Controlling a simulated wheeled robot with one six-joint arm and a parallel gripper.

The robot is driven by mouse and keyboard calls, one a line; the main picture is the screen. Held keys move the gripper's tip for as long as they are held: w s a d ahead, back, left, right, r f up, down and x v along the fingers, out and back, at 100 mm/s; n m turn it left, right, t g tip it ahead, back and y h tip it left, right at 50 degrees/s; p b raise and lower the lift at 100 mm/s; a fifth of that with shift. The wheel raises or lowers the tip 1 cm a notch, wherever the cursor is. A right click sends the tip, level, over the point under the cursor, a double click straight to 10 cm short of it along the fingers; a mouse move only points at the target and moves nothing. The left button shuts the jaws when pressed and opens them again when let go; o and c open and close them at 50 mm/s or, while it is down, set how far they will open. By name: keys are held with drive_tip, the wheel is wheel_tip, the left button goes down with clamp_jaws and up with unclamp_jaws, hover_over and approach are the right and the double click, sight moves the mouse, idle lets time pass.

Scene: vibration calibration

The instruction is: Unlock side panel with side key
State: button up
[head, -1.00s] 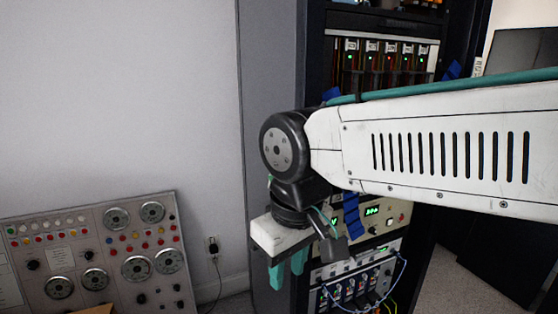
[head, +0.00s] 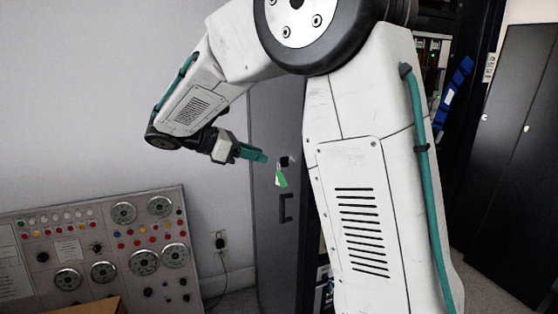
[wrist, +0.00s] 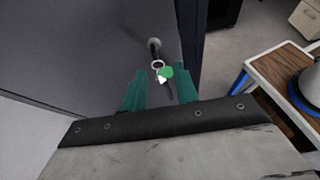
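The side panel (head: 268,215) is the tall dark grey side of the rack; it fills much of the wrist view (wrist: 80,45). A small round lock (wrist: 154,44) is on it. The side key (head: 283,163) appears to sit in the lock, with a ring (wrist: 157,64) and green and white tags (head: 281,180) hanging from it. My gripper (head: 264,156) is just left of the key in the head view, apart from it. In the wrist view my teal fingers (wrist: 160,78) are spread, with the ring and tags beyond and between their tips. Nothing is held.
A dark handle (head: 286,208) is on the panel below the lock. A control console (head: 105,245) with dials stands at the lower left. The wrist view shows a wooden table (wrist: 270,75) with blue legs at right. A dark cabinet (head: 520,150) stands at the far right.

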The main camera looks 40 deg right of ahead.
sight(280, 160)
drive_tip(key=x, duration=0.7)
drive_tip(key=shift+w+d, duration=0.35)
drive_tip(key=shift+d, duration=0.1)
clamp_jaws()
